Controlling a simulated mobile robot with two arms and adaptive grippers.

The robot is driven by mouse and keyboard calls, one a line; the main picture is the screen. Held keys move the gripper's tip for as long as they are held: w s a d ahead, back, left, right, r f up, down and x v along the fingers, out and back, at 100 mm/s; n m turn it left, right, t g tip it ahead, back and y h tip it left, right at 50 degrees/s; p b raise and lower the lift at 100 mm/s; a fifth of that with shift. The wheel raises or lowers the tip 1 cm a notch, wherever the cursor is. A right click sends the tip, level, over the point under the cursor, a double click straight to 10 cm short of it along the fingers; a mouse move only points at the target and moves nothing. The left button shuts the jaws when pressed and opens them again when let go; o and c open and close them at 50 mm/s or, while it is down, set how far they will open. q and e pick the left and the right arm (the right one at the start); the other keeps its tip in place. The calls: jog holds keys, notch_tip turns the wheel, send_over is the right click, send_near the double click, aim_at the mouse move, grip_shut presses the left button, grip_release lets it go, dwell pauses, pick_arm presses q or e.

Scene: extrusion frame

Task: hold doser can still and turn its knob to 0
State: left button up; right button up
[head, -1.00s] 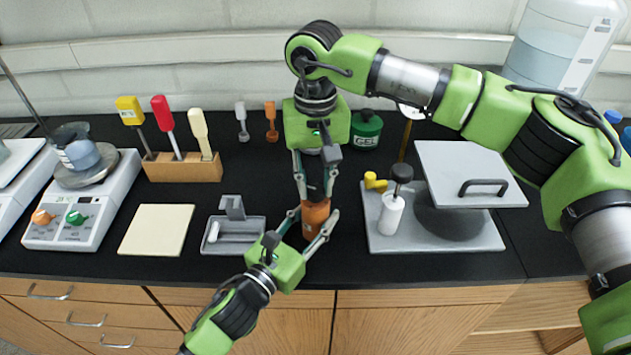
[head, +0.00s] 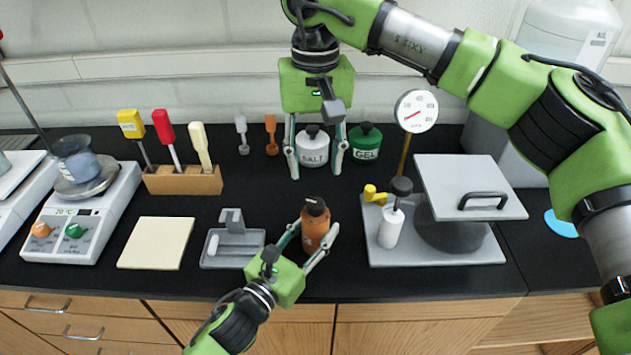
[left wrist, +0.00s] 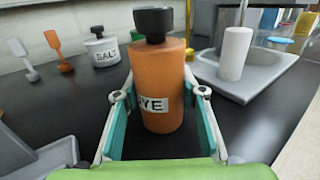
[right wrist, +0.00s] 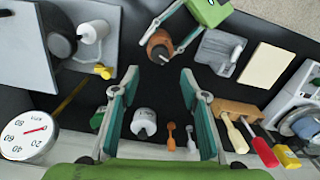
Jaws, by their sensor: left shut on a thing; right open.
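The orange doser can (head: 314,232) with a black knob (head: 315,206) stands upright on the black bench. In the left wrist view the can (left wrist: 161,75) shows a label that reads as DYE, partly cut off, and its knob (left wrist: 153,22) on top. My left gripper (head: 317,228) is shut around the can's body from the front. My right gripper (head: 315,175) is open and empty, pointing down above and behind the can. In the right wrist view the can (right wrist: 159,40) lies beyond the open fingers (right wrist: 159,75). The knob's setting cannot be read.
A white SALT can (head: 312,150) and green GEL can (head: 365,142) stand behind. A grey tray (head: 232,256) is left of the can. A grey plate (head: 440,256) with a white cylinder (head: 391,228) is right. A dial gauge (head: 416,111) stands at the back.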

jog(key=shift+r, duration=1.65)
pick_arm(q)
jog(key=o, duration=1.3)
jog(key=shift+c, duration=0.2)
